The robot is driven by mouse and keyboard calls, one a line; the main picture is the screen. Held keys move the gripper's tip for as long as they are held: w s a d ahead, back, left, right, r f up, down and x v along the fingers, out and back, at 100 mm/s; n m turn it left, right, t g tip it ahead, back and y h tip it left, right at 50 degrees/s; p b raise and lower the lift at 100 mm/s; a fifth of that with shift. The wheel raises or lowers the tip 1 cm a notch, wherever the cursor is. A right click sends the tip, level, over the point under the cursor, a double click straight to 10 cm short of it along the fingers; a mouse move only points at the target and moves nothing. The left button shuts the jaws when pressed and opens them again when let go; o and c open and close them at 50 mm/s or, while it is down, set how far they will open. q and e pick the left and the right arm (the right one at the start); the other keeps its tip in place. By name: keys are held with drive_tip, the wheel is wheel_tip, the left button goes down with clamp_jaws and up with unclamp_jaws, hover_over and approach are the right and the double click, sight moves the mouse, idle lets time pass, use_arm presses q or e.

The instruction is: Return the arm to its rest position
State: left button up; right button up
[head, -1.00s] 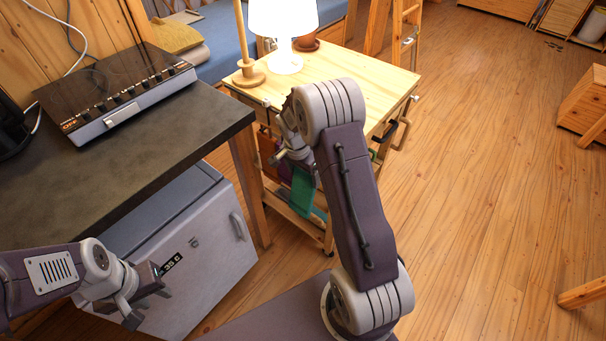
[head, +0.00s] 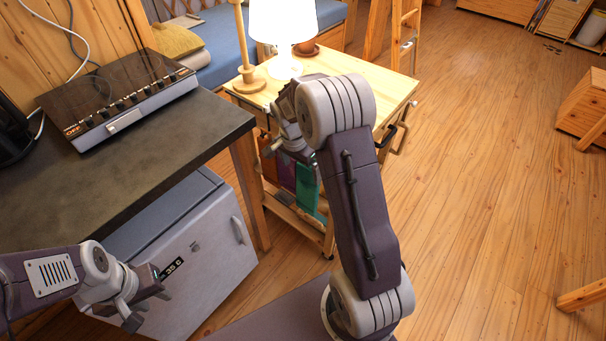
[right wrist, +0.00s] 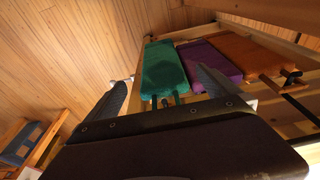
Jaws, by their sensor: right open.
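My right arm reaches forward through the middle of the head view. Its gripper (head: 290,158) is at the near side of the wooden cart, partly hidden by its own wrist. In the right wrist view its two fingers (right wrist: 162,92) are spread apart, with nothing clamped between them. A green cloth-like piece (right wrist: 164,68) hangs beyond the fingertips, beside a purple one (right wrist: 211,64) and an orange one (right wrist: 245,55). My left gripper (head: 148,300) is at the lower left of the head view, in front of the grey cabinet, with its fingers apart and empty.
The wooden cart (head: 375,100) carries a lit lamp (head: 283,30) and a wooden stand (head: 247,75).

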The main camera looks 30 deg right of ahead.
drive_tip(key=shift+a+r, duration=0.2)
drive_tip(key=shift+r, duration=0.95)
drive_tip(key=s+a+r+n, duration=0.3)
drive_tip(key=s+a+r, duration=0.1)
drive_tip(key=s+a, duration=0.3)
drive_tip(key=s+a+f+n+y, duration=0.25)
drive_tip(key=s+f+n, duration=0.25)
drive_tip(key=s+n, duration=0.5)
wheel_tip(320, 180, up, 12)
drive_tip(key=s+p, duration=0.1)
drive_tip(key=p, duration=1.1)
drive_tip(key=shift+a+r, duration=0.2)
drive_tip(key=shift+a, duration=0.1)
drive_tip(key=shift+h, duration=0.25)
